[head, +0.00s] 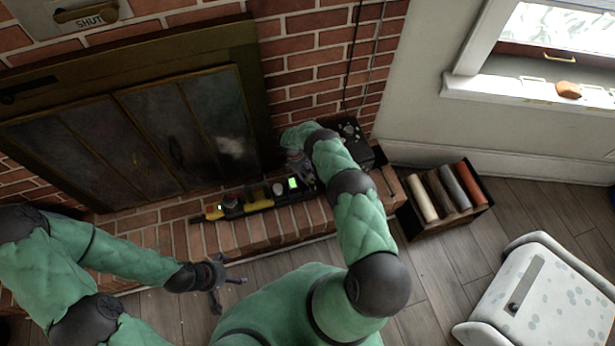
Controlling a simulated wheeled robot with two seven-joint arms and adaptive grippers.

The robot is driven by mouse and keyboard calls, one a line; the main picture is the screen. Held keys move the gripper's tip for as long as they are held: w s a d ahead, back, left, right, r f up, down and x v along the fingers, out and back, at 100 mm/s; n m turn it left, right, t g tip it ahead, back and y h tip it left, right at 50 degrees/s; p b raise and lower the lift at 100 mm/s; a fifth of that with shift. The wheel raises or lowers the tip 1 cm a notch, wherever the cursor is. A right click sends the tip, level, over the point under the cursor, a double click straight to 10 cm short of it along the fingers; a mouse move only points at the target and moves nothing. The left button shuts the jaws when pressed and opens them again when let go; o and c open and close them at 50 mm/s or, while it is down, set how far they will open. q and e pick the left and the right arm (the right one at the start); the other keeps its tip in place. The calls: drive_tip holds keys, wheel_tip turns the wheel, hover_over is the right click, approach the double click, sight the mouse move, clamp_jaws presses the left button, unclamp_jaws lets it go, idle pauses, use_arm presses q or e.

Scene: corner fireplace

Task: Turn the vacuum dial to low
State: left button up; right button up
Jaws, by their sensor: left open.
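A black box (364,151) with small round knobs on its top stands on the brick hearth by the wall corner, partly behind my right arm. A pale round dial (350,129) shows on it; its setting is too small to read, and I cannot tell if it is the vacuum dial. My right gripper (301,172) is over the hearth just left of the box, at the tool tray's right end. Its fingers are largely hidden, so its opening is unclear. My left gripper (230,290) is open and empty over the floor in front of the hearth.
A long dark tray (256,206) with yellow and green-lit items lies along the brick hearth (165,237). A dark crate (447,225) of coloured rolls stands right of it. A pale speckled chest (545,305) is at lower right. Wooden floor between is clear.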

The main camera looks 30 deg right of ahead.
idle(0.3)
drive_tip(key=v, duration=1.1)
drive_tip(key=shift+r, duration=0.4)
drive_tip(key=shift+a, duration=0.2)
drive_tip(key=s+a+r+m+t+y+p, duration=0.25)
drive_tip(key=s+a+y+p, duration=0.2)
drive_tip(key=s+a, duration=0.95)
drive_tip(key=s+a+r+m+t+y+p, duration=0.1)
drive_tip(key=s+a+r+m, duration=0.2)
drive_tip(key=s+r, duration=0.2)
drive_tip(key=s+a+r+m+t+y+p, duration=0.1)
drive_tip(key=s+a+r+m+p, duration=0.1)
drive_tip(key=s+r, duration=0.4)
drive_tip(key=s+a+m, duration=0.1)
drive_tip(key=s+a, duration=0.1)
drive_tip(key=s, duration=0.2)
